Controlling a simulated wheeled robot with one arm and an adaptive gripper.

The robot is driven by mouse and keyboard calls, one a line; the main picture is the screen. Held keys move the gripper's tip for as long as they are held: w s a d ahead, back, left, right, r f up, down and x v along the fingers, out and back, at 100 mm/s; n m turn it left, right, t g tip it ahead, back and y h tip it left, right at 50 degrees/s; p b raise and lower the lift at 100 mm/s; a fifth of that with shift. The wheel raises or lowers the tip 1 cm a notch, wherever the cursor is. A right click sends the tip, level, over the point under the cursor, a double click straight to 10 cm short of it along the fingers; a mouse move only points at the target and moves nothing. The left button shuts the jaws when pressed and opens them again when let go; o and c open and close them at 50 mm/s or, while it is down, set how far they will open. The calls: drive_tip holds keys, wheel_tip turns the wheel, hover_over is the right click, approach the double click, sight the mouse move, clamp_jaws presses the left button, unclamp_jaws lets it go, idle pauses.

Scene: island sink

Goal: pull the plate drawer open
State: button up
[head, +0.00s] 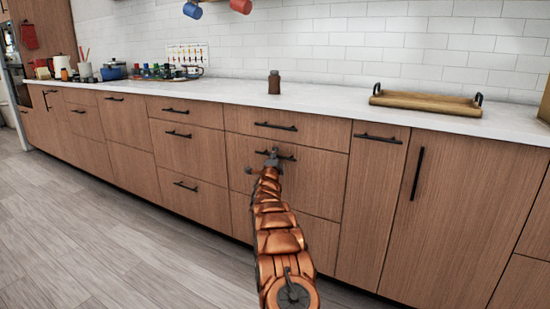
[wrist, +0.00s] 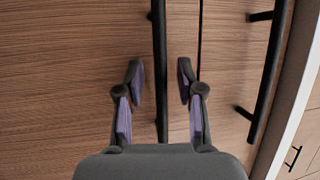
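My gripper (head: 263,164) is at the middle drawer (head: 318,182) of a wooden stack under the counter. The drawer front looks shut, flush with its neighbours. No plates or label show, so I cannot tell what it holds. Its black bar handle (head: 286,157) is partly hidden behind my gripper. In the wrist view my gripper (wrist: 160,65) is open, one finger on each side of the bar handle (wrist: 160,105). Gaps show between both fingers and the bar. The handle's lower end in that view runs close to the gripper body.
The drawer above has a similar handle (head: 276,126), also near my gripper in the wrist view (wrist: 267,75). The white counter (head: 330,100) carries a brown bottle (head: 274,83) and a wooden tray (head: 425,102). The floor (head: 130,230) at left is clear.

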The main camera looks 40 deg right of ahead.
clamp_jaws()
idle(0.7)
